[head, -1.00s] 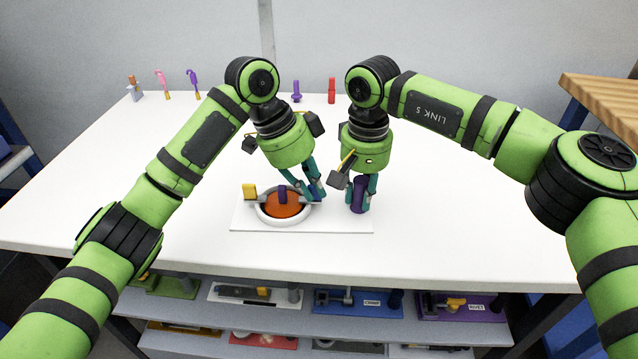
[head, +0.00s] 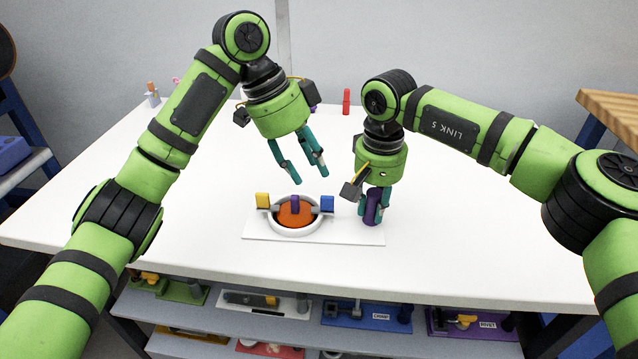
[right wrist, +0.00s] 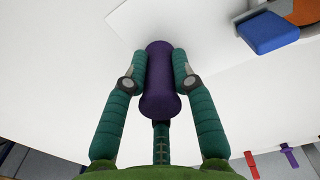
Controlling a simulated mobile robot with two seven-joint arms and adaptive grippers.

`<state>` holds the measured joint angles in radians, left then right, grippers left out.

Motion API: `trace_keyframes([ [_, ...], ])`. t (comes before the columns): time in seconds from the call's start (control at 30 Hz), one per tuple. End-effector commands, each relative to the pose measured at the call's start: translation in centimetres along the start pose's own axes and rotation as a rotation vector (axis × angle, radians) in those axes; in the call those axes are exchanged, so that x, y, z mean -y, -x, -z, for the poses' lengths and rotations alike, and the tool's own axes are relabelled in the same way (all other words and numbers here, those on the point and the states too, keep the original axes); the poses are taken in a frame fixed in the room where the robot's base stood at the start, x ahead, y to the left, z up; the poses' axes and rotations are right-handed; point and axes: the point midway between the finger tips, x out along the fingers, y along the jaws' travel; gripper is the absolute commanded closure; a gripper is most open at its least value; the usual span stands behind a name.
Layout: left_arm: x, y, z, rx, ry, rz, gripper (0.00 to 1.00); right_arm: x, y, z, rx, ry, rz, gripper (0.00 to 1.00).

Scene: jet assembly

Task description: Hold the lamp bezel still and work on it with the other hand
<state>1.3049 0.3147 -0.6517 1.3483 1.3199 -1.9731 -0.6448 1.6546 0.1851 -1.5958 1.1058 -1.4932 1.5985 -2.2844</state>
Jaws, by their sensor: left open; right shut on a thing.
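The lamp bezel (head: 274,227) is a white ring around an orange lens (head: 296,214) on a white base plate (head: 350,235). A yellow tab (head: 262,200), a purple tab (head: 295,204) and a blue tab (head: 327,204) stand around it. The blue tab also shows in the right wrist view (right wrist: 268,33). My left gripper (head: 301,172) is open and empty above the bezel, apart from it. My right gripper (head: 376,208) is shut on a purple cylinder (head: 372,207) at the plate's right end; the cylinder fills its fingers in the right wrist view (right wrist: 160,80).
A red piece (head: 346,101) stands at the table's far edge, with other small pieces at the far left. Shelves under the front edge hold several coloured kits, including a blue one (head: 368,316). The white tabletop (head: 470,230) right of the plate is clear.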

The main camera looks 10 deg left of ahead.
Motion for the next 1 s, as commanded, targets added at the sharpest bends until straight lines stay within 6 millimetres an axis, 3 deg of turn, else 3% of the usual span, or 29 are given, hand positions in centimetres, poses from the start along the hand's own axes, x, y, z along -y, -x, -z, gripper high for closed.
trace_keyframes([
  [0.1, 0.0, 2.1, 0.0, -0.001, 0.000, 0.002, 0.59, -0.2, -0.4, 0.0, 0.004, -0.003, -0.004, 1.00],
  [0.27, -0.1, 3.7, 0.0, 0.001, -0.001, 0.001, 0.59, -0.2, -0.4, 0.0, 0.004, -0.003, -0.004, 1.00],
  [0.7, -0.1, 4.0, 0.0, 0.000, -0.001, -0.001, 0.59, -0.2, -0.4, 0.0, 0.004, -0.003, -0.004, 1.00],
  [0.73, -0.1, 4.0, 0.0, 0.000, -0.001, -0.001, 0.59, -0.1, -0.3, 0.0, 0.004, -0.003, -0.004, 0.62],
  [0.77, -0.1, 4.0, 0.0, 0.000, -0.001, -0.001, 0.59, -0.1, -0.3, 0.0, 0.004, -0.003, -0.004, 0.50],
  [0.8, -0.1, 4.0, 0.0, 0.000, -0.001, -0.001, 0.59, -0.1, -0.3, 0.0, 0.003, -0.002, -0.003, 0.46],
  [1.0, -0.1, 4.0, 0.0, 0.000, -0.001, -0.001, 0.59, -0.1, -0.1, 0.0, 0.002, -0.001, -0.002, 0.46],
])
